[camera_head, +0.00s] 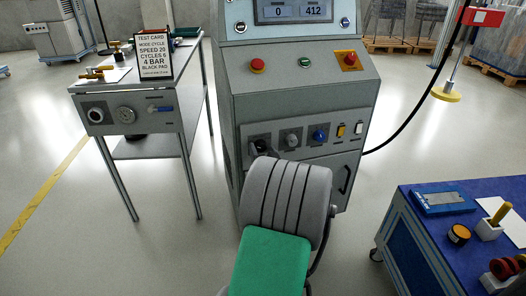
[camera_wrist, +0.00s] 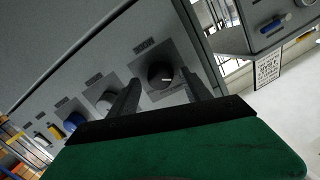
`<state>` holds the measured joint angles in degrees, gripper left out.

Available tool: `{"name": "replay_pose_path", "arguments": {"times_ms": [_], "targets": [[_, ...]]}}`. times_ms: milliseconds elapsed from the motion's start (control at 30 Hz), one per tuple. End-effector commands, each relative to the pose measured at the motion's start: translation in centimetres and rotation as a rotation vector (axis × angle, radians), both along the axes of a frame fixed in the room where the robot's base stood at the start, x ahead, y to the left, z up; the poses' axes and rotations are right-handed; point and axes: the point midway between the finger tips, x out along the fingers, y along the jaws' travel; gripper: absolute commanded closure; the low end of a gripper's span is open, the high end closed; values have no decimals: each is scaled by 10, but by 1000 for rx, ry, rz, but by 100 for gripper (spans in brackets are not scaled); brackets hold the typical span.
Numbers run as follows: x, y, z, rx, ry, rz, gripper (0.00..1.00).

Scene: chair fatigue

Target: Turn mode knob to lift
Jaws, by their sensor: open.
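The black mode knob (camera_wrist: 160,75) sits on a grey square plate on the machine's front panel, with a white pointer mark. Its label (camera_wrist: 144,46) is too small and tilted to read. My gripper (camera_wrist: 161,80) is open, with one dark finger on each side of the knob in the wrist view. I cannot tell whether the fingers touch it.
A grey knob (camera_head: 291,138), a blue knob (camera_head: 320,135), a yellow switch (camera_head: 341,130) and a white switch (camera_head: 359,128) sit to the right. Red buttons (camera_head: 257,66) are above. A side table with a test card (camera_head: 156,54) stands left; a blue cart (camera_head: 408,222) stands right.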

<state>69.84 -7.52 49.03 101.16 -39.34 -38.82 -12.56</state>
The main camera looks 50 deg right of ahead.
Motion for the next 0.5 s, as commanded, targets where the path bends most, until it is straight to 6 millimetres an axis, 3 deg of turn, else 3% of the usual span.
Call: {"name": "replay_pose_path", "arguments": {"times_ms": [167,500], "targets": [[-6,4,2,0,1,-2,43],[-54,44,8,2,0,-3,43]]}}
